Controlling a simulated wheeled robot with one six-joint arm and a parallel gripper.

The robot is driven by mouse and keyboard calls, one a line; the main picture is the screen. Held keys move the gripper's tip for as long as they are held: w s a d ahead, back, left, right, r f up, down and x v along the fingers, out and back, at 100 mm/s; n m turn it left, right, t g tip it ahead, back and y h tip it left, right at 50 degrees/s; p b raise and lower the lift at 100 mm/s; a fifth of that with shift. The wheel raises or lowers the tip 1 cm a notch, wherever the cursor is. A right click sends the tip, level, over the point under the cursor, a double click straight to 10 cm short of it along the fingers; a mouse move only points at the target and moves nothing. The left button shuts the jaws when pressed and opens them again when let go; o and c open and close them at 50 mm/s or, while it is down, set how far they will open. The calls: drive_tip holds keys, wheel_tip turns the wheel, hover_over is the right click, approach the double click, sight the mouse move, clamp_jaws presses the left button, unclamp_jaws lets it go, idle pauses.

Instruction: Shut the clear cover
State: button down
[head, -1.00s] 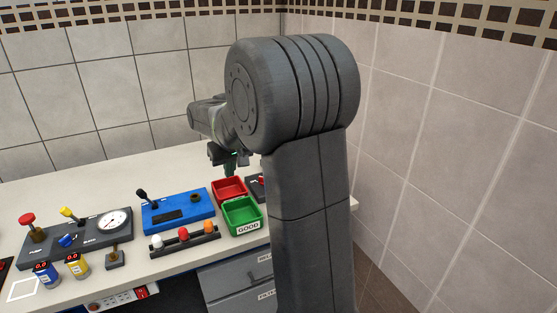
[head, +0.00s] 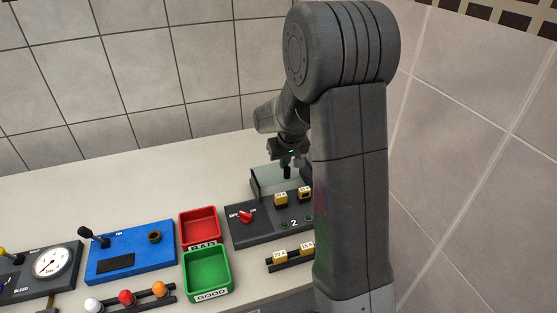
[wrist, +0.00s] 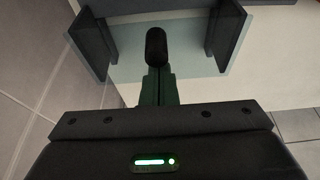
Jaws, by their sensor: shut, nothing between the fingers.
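The clear cover (head: 264,181) stands raised at the back of a dark switch panel (head: 262,230) in the head view. It is see-through with dark side pieces. In the wrist view the clear cover (wrist: 118,66) spreads around the fingertips at the top. My gripper (head: 287,172) is shut and empty, pointing down close to the cover. In the wrist view my gripper (wrist: 156,48) shows its closed fingers in front of the clear sheet. I cannot tell whether they touch it. My arm hides the panel's right end.
The panel carries a red switch (head: 245,216) and yellow blocks (head: 281,199). A red bin (head: 199,227), a green bin (head: 207,273) and a blue box (head: 131,251) stand to the left. A rack (head: 289,257) with yellow blocks lies in front. The counter behind is clear.

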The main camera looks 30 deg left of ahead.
idle(0.3)
drive_tip(key=s+d+b, duration=0.2)
drive_tip(key=s+d, duration=0.3)
drive_tip(key=d, duration=0.2)
drive_tip(key=shift+s+f+b, duration=0.15)
drive_tip(key=shift+s+b, duration=0.2)
drive_tip(key=shift+b, duration=0.05)
drive_tip(key=v, duration=1.4)
drive_tip(key=shift+b, duration=0.45)
drive_tip(key=shift+w+a, duration=0.2)
